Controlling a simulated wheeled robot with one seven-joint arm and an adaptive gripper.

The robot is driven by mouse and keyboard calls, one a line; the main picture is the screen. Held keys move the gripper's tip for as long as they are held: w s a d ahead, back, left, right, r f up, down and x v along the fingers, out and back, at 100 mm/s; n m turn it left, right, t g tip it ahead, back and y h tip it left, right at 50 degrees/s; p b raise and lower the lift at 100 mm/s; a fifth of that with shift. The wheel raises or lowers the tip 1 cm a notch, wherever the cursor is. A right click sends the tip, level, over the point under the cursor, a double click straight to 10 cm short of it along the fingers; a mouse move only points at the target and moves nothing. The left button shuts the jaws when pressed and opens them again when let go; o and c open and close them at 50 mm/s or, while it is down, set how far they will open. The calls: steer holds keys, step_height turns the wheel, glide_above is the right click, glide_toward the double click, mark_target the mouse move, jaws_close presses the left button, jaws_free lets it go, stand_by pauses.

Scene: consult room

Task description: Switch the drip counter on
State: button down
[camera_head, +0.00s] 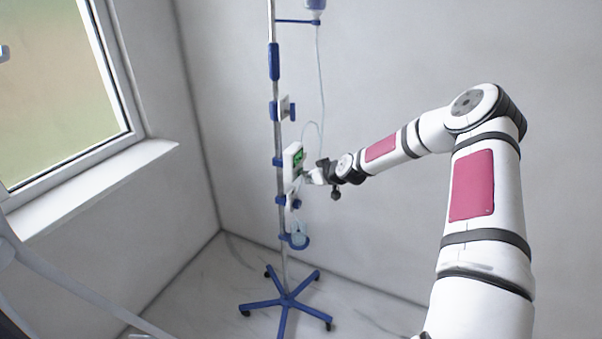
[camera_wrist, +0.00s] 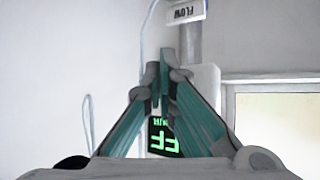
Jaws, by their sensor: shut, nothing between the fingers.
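The drip counter (camera_head: 290,165) is a white box clamped on the drip stand's pole, with a lit green display on its face. In the wrist view its display (camera_wrist: 163,138) shows large green characters on black, upside down and partly covered by my fingers. The counter's white body (camera_wrist: 209,80) shows behind the fingers. My gripper (camera_head: 307,176) is shut and empty, at the counter's front near its lower part; I cannot tell whether it touches. In the wrist view the fingertips (camera_wrist: 165,75) meet in front of the counter. No switch is clearly visible.
The drip stand (camera_head: 274,100) has a wheeled blue base (camera_head: 287,301). A drip bag (camera_head: 316,5) hangs at the top with a thin tube (camera_head: 321,75). A small white part marked FLOW (camera_wrist: 184,11) shows in the wrist view. A window (camera_head: 60,85) is at left; the floor around is clear.

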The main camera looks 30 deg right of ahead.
steer(key=shift+w+a, duration=0.25)
steer(key=shift+w, duration=0.05)
stand_by(0.5)
steer(key=shift+s+d, duration=0.1)
stand_by(0.4)
steer(key=shift+s+d, duration=0.4)
steer(key=shift+s, duration=0.2)
steer(key=s+d+p, duration=0.1)
steer(key=s, duration=0.1)
steer(key=s+d+p, duration=0.1)
steer(key=s+d, duration=0.1)
stand_by(0.4)
stand_by(0.6)
